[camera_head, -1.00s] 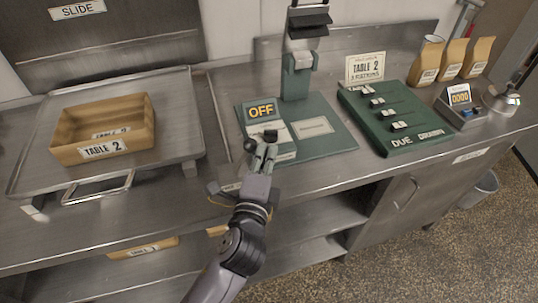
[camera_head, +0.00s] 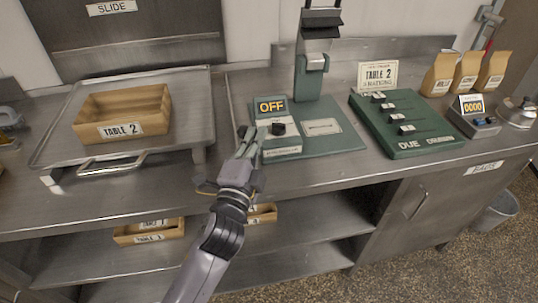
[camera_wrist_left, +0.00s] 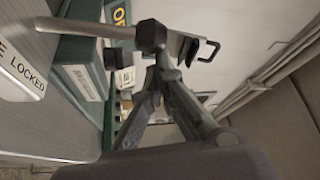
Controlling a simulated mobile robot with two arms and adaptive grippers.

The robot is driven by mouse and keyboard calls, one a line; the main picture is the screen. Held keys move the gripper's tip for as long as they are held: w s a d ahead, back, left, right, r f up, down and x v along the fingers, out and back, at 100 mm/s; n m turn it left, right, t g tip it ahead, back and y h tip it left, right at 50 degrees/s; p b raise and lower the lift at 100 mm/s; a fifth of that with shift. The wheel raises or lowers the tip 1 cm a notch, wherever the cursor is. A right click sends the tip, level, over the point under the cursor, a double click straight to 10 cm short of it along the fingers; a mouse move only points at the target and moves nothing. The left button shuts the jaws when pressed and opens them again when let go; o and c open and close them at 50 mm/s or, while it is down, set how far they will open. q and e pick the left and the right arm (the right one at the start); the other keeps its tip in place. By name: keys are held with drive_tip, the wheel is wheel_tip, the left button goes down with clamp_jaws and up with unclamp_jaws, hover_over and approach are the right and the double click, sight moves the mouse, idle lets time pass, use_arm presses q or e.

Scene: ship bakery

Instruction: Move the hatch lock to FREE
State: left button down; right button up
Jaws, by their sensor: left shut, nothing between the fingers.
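In the left wrist view a label ending in "LOCKED" (camera_wrist_left: 22,70) is at the left edge, its first part cut off. A light rod with a dark hub (camera_wrist_left: 82,27) crosses close by the fingertips; I cannot tell whether they touch, or whether the rod is the hatch lock's lever. My left gripper (camera_head: 247,137) is shut and empty, just left of the green unit reading OFF (camera_head: 271,106). Its fingertips also show in the left wrist view (camera_wrist_left: 165,66). The lock's setting cannot be read in the head view. My right gripper is not in view.
A metal tray (camera_head: 195,118) with a wooden TABLE 2 box (camera_head: 125,112) is at left. A green board with sliders (camera_head: 410,145), a counter display (camera_head: 472,118) and paper bags (camera_head: 465,72) are at right. The front counter edge is clear right of my arm.

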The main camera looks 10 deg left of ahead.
sight(243, 131)
use_arm(q)
drive_tip(key=a+n+b, duration=0.1)
drive_tip(key=a+n+t+y+b, duration=0.1)
drive_tip(key=a+n+b, duration=0.1)
drive_tip(key=n, duration=0.1)
drive_tip(key=shift+s+a+f+t+b, duration=0.1)
drive_tip(key=shift+s+a+t+b, duration=0.1)
drive_tip(key=shift+s+t+b, duration=0.1)
drive_tip(key=a+n, duration=0.1)
drive_tip(key=s+a+n+y+b, duration=0.1)
drive_tip(key=shift+a+r+t, duration=0.2)
drive_tip(key=shift+a+t, duration=0.15)
drive_tip(key=shift+t, duration=0.05)
